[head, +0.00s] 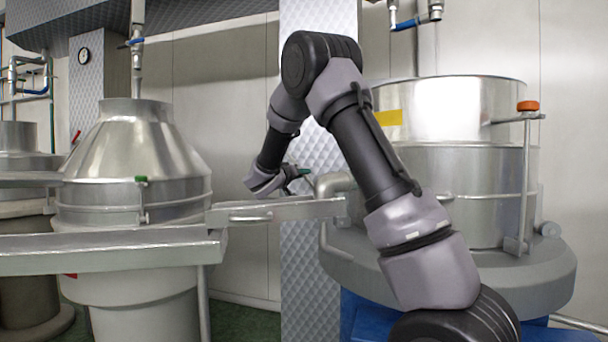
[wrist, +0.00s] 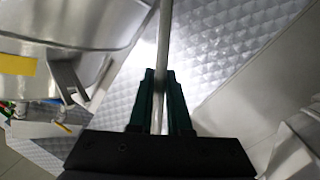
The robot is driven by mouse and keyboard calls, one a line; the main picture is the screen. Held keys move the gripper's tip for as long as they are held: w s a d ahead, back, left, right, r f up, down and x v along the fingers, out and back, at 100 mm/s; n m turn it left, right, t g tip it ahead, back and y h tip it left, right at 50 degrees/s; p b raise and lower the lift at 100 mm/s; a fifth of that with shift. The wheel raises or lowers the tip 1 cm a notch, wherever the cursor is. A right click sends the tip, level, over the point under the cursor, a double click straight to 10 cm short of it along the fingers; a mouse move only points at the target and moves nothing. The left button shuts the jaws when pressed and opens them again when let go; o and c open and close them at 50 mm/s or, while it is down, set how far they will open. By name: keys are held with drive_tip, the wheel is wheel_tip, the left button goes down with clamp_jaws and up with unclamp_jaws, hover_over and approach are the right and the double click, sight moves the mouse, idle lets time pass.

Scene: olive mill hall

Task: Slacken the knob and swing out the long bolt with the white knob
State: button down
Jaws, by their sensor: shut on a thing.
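My gripper (head: 305,172) is beyond my bent arm, between the left vessel and the right tank. In the wrist view its two green fingers (wrist: 160,78) are shut on a long, thin metal rod (wrist: 165,32). The rod runs between the fingers and up out of the picture. No white knob shows in either view, so I cannot tell from its end whether the rod is the long bolt. The large steel tank (head: 455,170) stands at right. A bolt with an orange knob (head: 528,106) stands upright at its right side.
A cone-topped steel vessel (head: 135,150) with a small green knob (head: 141,180) stands at left. A metal trough (head: 110,252) crosses in front of it, and an arm-like channel (head: 275,211) reaches toward the tank. A quilted metal panel (head: 305,265) stands behind my gripper.

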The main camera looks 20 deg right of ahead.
drive_tip(key=c, duration=0.9)
unclamp_jaws()
drive_tip(key=shift+o, duration=0.2)
wheel_tip(320, 180, up, 10)
drive_tip(key=shift+r, duration=0.1)
drive_tip(key=shift+a, duration=0.15)
drive_tip(key=r+v, duration=0.1)
drive_tip(key=v, duration=1.1)
drive_tip(key=shift+s, duration=0.1)
idle(0.3)
